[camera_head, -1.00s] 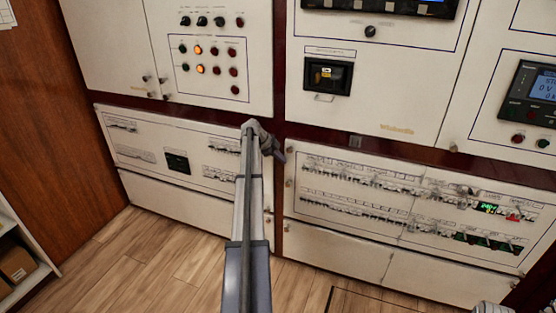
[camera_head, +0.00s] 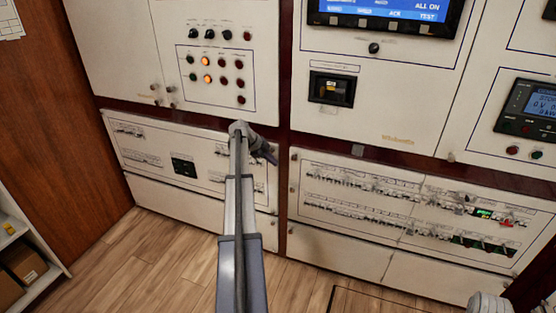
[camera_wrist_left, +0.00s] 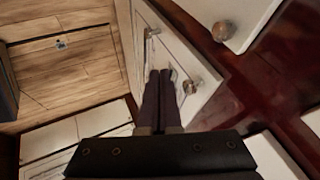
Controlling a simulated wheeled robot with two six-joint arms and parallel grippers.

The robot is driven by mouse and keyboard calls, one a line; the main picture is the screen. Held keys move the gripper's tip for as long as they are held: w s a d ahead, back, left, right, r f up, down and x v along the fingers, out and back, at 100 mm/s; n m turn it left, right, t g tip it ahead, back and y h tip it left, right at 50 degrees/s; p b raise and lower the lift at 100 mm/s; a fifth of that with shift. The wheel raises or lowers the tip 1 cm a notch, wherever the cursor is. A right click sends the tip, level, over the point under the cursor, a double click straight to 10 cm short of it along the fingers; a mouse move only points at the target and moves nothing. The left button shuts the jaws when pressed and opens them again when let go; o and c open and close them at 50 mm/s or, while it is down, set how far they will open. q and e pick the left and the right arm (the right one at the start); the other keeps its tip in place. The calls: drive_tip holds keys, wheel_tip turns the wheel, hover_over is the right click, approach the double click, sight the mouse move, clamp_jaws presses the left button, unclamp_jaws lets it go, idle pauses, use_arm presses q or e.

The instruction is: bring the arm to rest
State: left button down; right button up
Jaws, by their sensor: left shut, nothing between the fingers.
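My left arm reaches in from the bottom of the head view. Its gripper (camera_head: 266,153) is in front of the lower breaker cabinets, near the dark red post between the left and right ones. In the left wrist view the two dark fingers (camera_wrist_left: 158,88) lie side by side, shut, with nothing between them. They overlap the edge of a white panel (camera_wrist_left: 185,50) there; I cannot tell whether they touch it. My right gripper is not in view.
The right breaker panel (camera_head: 380,195) has rows of switches. The left breaker panel (camera_head: 150,150) is partly behind my arm. Above are indicator lights (camera_head: 207,62) and a screen (camera_head: 400,14). A shelf with boxes (camera_head: 22,262) stands at left. The wood floor (camera_head: 150,260) is clear.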

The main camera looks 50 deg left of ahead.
use_arm(q)
drive_tip(key=shift+s+r, duration=0.3)
drive_tip(key=shift+r, duration=0.05)
drive_tip(key=w+d+r+n+g+p, duration=0.1)
drive_tip(key=w+d+n+g+p, duration=0.15)
drive_tip(key=d, duration=1.85)
drive_tip(key=w+d+n+g+p, duration=0.1)
drive_tip(key=d+g+p, duration=0.15)
drive_tip(key=d, duration=1.95)
drive_tip(key=s+d+r+n+g+y+p, duration=0.1)
drive_tip(key=s+d+n+p, duration=0.1)
drive_tip(key=s+d, duration=0.8)
drive_tip(key=s+d+r+n+g+y+p, duration=0.1)
drive_tip(key=s+d+r+n+y, duration=0.1)
drive_tip(key=s+d, duration=0.8)
drive_tip(key=d, duration=0.7)
drive_tip(key=shift+s+d+r+p, duration=0.25)
drive_tip(key=shift+s+d+p, duration=0.05)
drive_tip(key=shift+s+p, duration=0.1)
